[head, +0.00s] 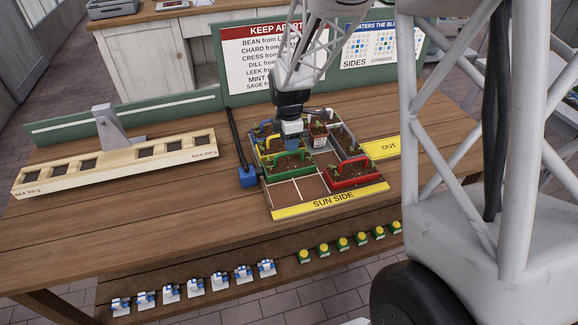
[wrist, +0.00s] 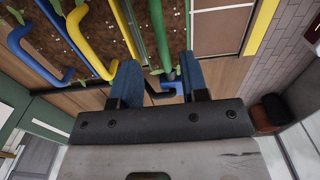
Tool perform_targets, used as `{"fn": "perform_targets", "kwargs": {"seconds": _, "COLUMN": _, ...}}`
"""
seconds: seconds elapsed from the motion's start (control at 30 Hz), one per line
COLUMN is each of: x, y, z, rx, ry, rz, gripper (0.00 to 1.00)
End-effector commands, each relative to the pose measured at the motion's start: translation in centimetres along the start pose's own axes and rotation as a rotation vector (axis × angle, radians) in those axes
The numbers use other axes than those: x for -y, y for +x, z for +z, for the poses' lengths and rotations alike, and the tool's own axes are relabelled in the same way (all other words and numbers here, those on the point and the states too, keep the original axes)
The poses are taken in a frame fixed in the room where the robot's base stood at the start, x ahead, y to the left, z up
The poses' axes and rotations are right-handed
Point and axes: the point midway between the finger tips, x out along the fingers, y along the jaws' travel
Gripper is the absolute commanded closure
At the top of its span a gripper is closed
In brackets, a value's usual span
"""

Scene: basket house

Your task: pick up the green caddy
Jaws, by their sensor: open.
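The green caddy (head: 288,155) stands in the tray of planted caddies in the head view, in front of the yellow one and behind the bare front cells. It holds dark soil and small seedlings. My gripper (head: 292,138) is above the back part of the tray, pointing down. In the wrist view my gripper (wrist: 158,82) has its two blue fingers apart with nothing held. The green handle (wrist: 159,38) runs toward the gap between the fingers. I cannot tell whether its end is between them or beyond them. The arm hides part of the caddies behind.
A yellow caddy (head: 270,146) and a red caddy (head: 352,172) are close to the green one. A blue block on a dark rod (head: 248,177) is left of the tray. A pale slotted rack (head: 115,165) is farther left. The front table middle is clear.

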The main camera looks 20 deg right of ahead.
Motion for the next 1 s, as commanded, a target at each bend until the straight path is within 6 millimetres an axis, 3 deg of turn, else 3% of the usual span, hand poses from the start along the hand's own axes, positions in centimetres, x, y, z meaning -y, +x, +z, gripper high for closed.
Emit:
{"fn": "perform_targets", "kwargs": {"seconds": 0.5, "x": 0.3, "y": 4.6, "z": -0.1, "rx": 0.0, "ry": 0.0, "rz": -0.002, "gripper": 0.59}}
{"fn": "perform_targets", "kwargs": {"seconds": 1.0, "x": 0.3, "y": 5.1, "z": -0.1, "rx": 0.0, "ry": 0.0, "rz": 0.0, "gripper": 0.59}}
